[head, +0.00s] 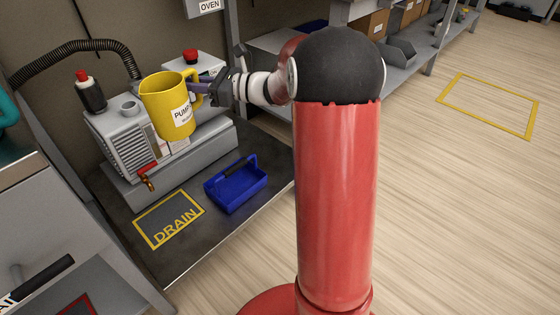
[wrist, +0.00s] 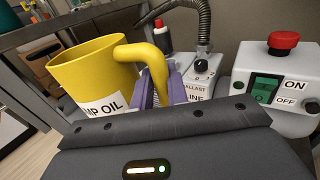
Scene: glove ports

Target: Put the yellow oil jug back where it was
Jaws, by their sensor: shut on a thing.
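The yellow oil jug (head: 168,103) is held up in front of the grey pump (head: 122,148), above the dark bench top, and looks upright in the head view. Its white label reads "PUMP" in part. My gripper (head: 200,92) comes from the right and is shut on the jug's handle. In the wrist view the jug (wrist: 95,75) fills the left, and the purple fingers of my gripper (wrist: 160,90) close around its handle. The jug's inside bottom is hidden.
A yellow-framed DRAIN mark (head: 170,218) lies on the bench, with a blue tray (head: 236,184) right of it. A red-handled drain tap (head: 147,176) juts from the pump. A switch box (wrist: 282,85) is at right.

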